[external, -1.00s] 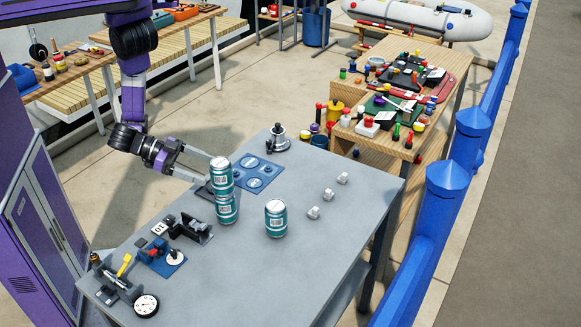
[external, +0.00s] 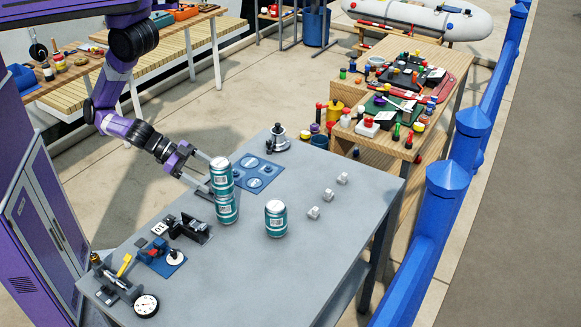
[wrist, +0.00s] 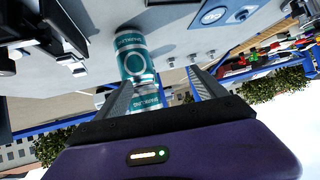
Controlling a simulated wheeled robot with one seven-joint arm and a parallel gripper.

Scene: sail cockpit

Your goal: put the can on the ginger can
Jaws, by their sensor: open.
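Two teal-and-silver cans stand stacked on the grey table, an upper can (external: 221,172) on a lower can (external: 227,209). A third, similar can (external: 276,218) stands alone to their right. Labels are too small to tell which is the ginger can. My gripper (external: 206,172) is open at the left of the upper can, its fingers reaching toward it. In the wrist view, which looks upside down, the lower can (wrist: 132,48) and upper can (wrist: 147,98) show, the upper one between my fingers (wrist: 162,90), nearer the left finger. Contact cannot be told.
A black bracket (external: 188,228) and a gauge (external: 146,305) are at the front left. Small white fittings (external: 314,212) line the right. The table's front right is clear.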

